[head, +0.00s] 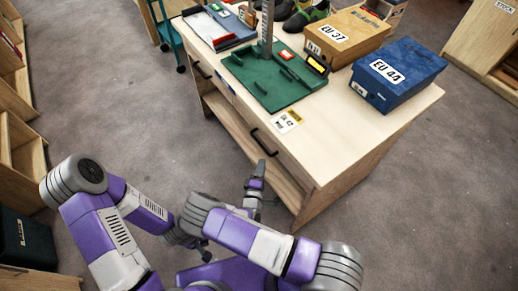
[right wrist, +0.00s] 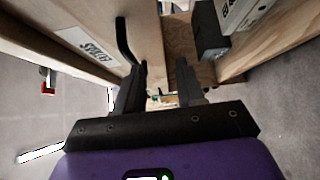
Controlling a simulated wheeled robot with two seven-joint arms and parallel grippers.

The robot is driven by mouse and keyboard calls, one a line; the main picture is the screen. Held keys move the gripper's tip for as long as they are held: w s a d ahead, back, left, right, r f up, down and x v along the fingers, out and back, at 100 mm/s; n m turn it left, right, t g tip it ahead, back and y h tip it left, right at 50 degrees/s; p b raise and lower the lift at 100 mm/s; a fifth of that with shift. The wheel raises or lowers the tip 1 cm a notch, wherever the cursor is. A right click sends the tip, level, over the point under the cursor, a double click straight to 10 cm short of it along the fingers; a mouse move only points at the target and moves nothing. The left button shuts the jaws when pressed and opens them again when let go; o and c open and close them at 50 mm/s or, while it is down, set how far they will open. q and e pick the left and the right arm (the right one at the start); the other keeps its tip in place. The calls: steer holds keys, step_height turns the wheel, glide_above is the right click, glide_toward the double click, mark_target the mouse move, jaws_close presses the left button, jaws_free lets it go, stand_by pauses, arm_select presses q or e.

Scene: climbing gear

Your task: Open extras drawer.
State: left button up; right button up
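The wooden bench has a front drawer with a black bar handle (head: 265,143). This drawer looks shut in the head view. In the right wrist view, its front carries an upside-down label reading "EXTRAS" (right wrist: 97,52), with the black handle (right wrist: 124,40) beside it. My right gripper (head: 258,172) is just in front of and below that handle. In the right wrist view my right gripper (right wrist: 160,75) has its fingers apart with nothing held; the handle's end overlaps the left finger, and contact cannot be told. My left gripper (head: 203,252) is low beside my body, mostly hidden.
A second handle (head: 202,70) is further left on the bench front. On top are a green fixture board (head: 262,88), a blue "EU 44" box (head: 398,75) and a tan "EU 37" box (head: 347,38). An open shelf lies below the drawers. Floor in front is clear.

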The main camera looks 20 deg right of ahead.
steer(key=w+d+r+n+t+b, duration=0.1)
steer(key=w+r+t, duration=0.1)
steer(key=w, duration=0.5)
steer(key=shift+w+r+n, duration=0.3)
steer(key=shift+r, duration=0.5)
steer(key=shift+c, duration=0.5)
jaws_close()
